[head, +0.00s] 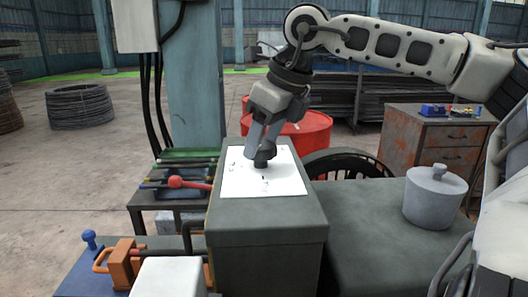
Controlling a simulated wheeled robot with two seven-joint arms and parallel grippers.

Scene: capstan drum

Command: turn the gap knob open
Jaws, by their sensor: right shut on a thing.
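The gap knob (262,159) is a small dark knob standing on a white panel (290,184) with small dark marks. The panel lies on top of a dark grey-green box. My right gripper (264,147) comes down from above, with its fingers pointing down and closed around the knob. The fingers hide part of the knob, and the marks are too small to read. My left gripper does not show in the head view.
A grey lidded pot (434,197) stands on the dark surface at right. A red-knobbed lever (177,182) is left of the box. An orange block (125,263) and a blue knob (89,239) are at lower left. A red drum (301,132) stands behind.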

